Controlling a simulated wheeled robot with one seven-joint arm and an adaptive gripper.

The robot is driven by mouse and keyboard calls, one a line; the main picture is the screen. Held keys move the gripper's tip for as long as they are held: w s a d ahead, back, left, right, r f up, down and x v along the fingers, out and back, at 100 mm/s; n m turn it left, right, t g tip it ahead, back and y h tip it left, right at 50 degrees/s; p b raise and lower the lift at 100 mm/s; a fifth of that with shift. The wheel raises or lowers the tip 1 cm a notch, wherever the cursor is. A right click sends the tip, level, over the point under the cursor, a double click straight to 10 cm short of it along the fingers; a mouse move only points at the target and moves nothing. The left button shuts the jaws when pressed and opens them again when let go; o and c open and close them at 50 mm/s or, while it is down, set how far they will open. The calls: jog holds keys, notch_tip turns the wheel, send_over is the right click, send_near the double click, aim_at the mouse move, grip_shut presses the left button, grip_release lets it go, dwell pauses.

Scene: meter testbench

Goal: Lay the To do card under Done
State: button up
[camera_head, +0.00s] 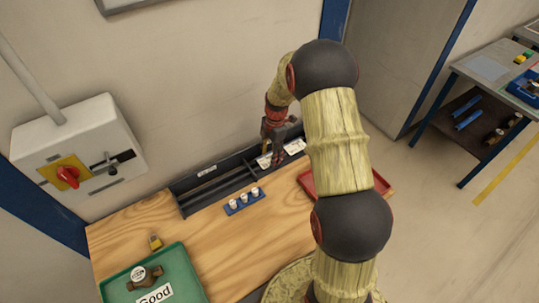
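My gripper (277,150) points down at the right part of a dark rack (186,207) along the back of the wooden bench. A white card (295,146) with dark print shows just right of my gripper. Another white piece (264,161) shows just left of it, partly hidden by the fingers. The print on both is too small to read, so I cannot tell which is the To do card or where Done is marked. A small white label (207,170) sits on the rack's back wall. The fingers are too small and dark to tell whether they hold anything.
A blue holder (243,204) with several white-topped pieces stands before the rack. A green tray (190,262) holds a brass meter (144,277) and a "Good" card (154,296). A padlock (155,242) lies behind it. A red tray (382,184) is partly behind my arm.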

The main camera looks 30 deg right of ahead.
notch_tip(320, 180, up, 12)
jog(key=d+p, duration=0.1)
jog(key=p, duration=0.1)
notch_tip(320, 180, up, 9)
jog(key=m+t, duration=0.1)
jog(key=m, duration=0.2)
send_over(266, 167)
jog(key=s+a+r+m+t+h, duration=0.1)
jog(key=s+a+r+m, duration=0.45)
jog(key=s+r, duration=0.2)
jog(key=s+a+r+m+t, duration=0.1)
jog(key=s+a+m, duration=0.3)
jog(key=s, duration=0.4)
jog(key=s+a+r+m+t, duration=0.2)
jog(key=s+m, duration=0.4)
jog(key=s, duration=0.3)
notch_tip(266, 167, up, 2)
jog(key=shift+s+a+r+t, duration=0.1)
jog(key=shift+s+a+t, duration=0.2)
jog(key=shift+a, duration=0.6)
notch_tip(266, 167, down, 4)
jog(key=b, duration=0.3)
jog(key=shift+b, duration=0.4)
